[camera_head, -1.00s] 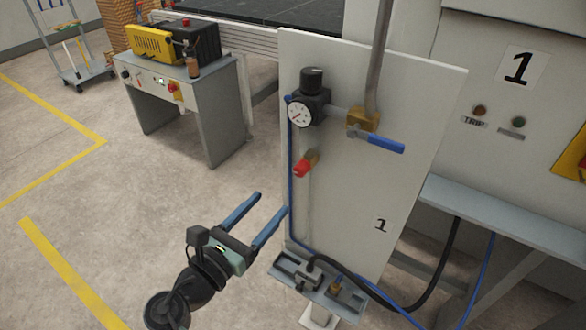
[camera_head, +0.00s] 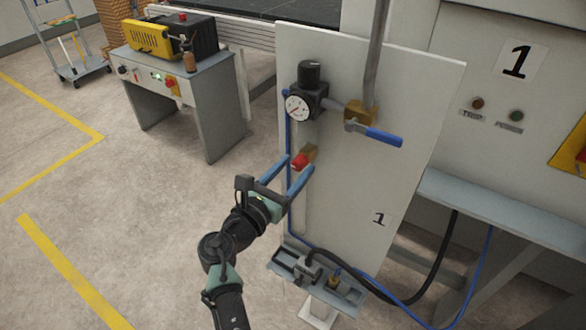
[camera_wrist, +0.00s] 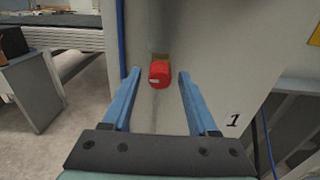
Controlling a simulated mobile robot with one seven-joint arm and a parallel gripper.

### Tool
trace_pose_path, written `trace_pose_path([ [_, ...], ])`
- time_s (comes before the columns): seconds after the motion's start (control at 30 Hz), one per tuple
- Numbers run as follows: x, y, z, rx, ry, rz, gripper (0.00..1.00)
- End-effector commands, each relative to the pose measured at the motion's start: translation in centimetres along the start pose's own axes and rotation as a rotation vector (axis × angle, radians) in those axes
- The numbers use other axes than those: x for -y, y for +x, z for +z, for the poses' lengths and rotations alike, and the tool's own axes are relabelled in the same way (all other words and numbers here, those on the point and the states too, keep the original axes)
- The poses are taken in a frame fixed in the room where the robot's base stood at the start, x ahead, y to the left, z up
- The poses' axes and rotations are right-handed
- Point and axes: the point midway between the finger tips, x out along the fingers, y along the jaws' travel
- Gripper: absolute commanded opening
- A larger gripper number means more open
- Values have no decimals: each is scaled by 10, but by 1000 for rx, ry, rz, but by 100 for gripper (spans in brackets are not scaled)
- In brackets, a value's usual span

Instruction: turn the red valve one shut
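The red valve (camera_head: 301,161) is a small red knob on a brass fitting, mounted on the pale upright panel (camera_head: 400,100) marked 1, below the gauge. In the wrist view the red valve (camera_wrist: 160,73) lies ahead, centred between the fingertips. My gripper (camera_head: 294,163) is open, its two blue fingers pointing at the panel on either side of the knob. In the wrist view my gripper (camera_wrist: 160,75) shows clear gaps between each finger and the knob. I cannot tell whether the fingertips reach past the knob's front.
A round gauge with a black regulator (camera_head: 308,95) sits above the valve. A blue lever handle (camera_head: 383,137) sticks out to the right on a brass valve. A blue hose runs down the panel's left edge. A small grey shelf (camera_head: 318,280) with fittings juts out below.

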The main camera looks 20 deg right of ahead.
Motion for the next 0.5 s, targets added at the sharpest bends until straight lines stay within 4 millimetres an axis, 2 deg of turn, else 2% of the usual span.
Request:
trace_pose_path([
  [0.03,0,0,0,0,0,0,48],
  [0.3,0,0,0,0,0,0,0],
  [0.5,0,0,0,0,1,0,0],
])
